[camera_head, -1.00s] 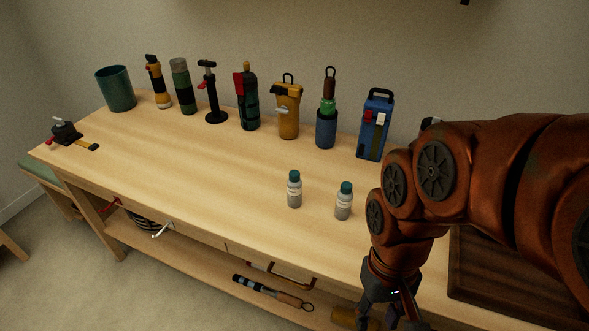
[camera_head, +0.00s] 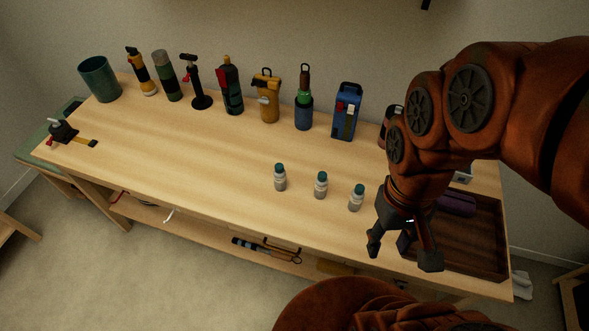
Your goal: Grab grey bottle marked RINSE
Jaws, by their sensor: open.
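Three small grey bottles with teal caps stand upright in a row on the wooden bench: a left one (camera_head: 280,178), a middle one (camera_head: 321,186) and a right one (camera_head: 356,199). Each has a pale label, but the lettering is too small to read, so I cannot tell which is marked RINSE. My gripper (camera_head: 402,262) points down near the bench's front edge, to the right of and in front of the right bottle. Its fingers are spread and nothing is between them.
A dark wooden tray (camera_head: 480,272) lies behind and right of my gripper, with a purple item (camera_head: 457,204) in it. Along the back stand a teal pot (camera_head: 100,80), several tools and flasks, and a blue box (camera_head: 345,112). The bench's left middle is clear.

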